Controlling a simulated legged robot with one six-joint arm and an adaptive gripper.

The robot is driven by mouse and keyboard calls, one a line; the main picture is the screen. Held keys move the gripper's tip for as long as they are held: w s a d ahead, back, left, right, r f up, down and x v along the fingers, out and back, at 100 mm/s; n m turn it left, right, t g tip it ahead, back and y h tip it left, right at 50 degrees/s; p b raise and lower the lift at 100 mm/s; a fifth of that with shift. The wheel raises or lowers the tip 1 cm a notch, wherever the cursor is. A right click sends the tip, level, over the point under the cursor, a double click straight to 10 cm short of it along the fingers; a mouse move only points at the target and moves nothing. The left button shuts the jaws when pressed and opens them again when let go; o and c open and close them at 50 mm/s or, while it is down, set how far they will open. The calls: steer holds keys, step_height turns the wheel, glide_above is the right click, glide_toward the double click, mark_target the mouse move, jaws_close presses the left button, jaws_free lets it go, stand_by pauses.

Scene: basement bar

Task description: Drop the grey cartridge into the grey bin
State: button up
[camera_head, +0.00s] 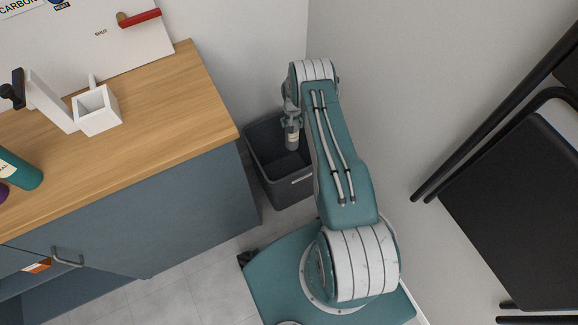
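The grey cartridge (292,137) hangs upright below my gripper (291,121), which is shut on its upper end. The cartridge has a pale label band near its lower part. The grey bin (290,193) stands on the floor between the counter and the wall. The cartridge appears over the open mouth of the bin, toward its right side. Its exact height above the bin is hard to tell from this view. My arm hides the bin's right edge.
A wooden-topped counter (165,120) with blue-grey fronts stands left of the bin. On it are a white square holder (97,112) and a teal bottle (20,170). A plain wall is behind the bin. A black-framed chair (520,200) is at the right.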

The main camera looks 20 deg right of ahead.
steer(key=shift+a, duration=0.35)
steer(key=o, duration=1.1)
steer(key=shift+a+r, duration=0.1)
steer(key=shift+a, duration=0.15)
steer(key=shift+d, duration=0.15)
steer(key=r, duration=1.1)
steer(key=shift+d+r, duration=0.2)
steer(key=shift+r, duration=0.15)
